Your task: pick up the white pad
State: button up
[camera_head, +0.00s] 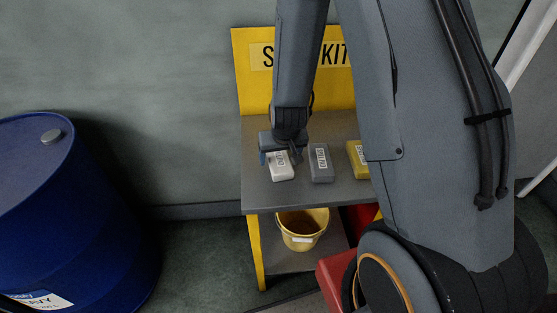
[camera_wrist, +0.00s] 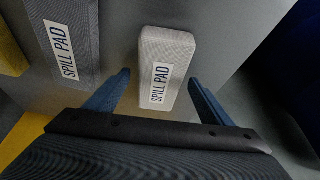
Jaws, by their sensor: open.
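The white pad (camera_head: 281,171) lies on the grey top of the spill kit stand, at its left end. In the wrist view the white pad (camera_wrist: 167,66) shows its "SPILL PAD" label, with its near end between my two blue fingers. My gripper (camera_head: 278,157) is over the pad in the head view. In the wrist view my gripper (camera_wrist: 160,85) is open, with one finger on each side of the pad and a gap at both sides. Nothing is held.
A grey pad (camera_head: 320,164) lies just right of the white one, and a yellow pad (camera_head: 357,159) beyond it is partly hidden by my arm. A yellow bucket (camera_head: 301,240) stands on the lower shelf. A blue drum (camera_head: 60,210) stands at the left.

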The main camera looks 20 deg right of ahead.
aim_at(279, 159)
jog(key=shift+w+f, duration=0.1)
jog(key=shift+f, duration=0.15)
jog(key=c, duration=1.2)
jog(key=shift+o, duration=0.2)
notch_tip(279, 159, up, 8)
jog(key=p, duration=0.2)
jog(key=shift+r+p, duration=0.25)
jog(key=shift+p, duration=0.15)
jog(key=shift+r+p, duration=0.65)
jog(key=shift+r, duration=0.1)
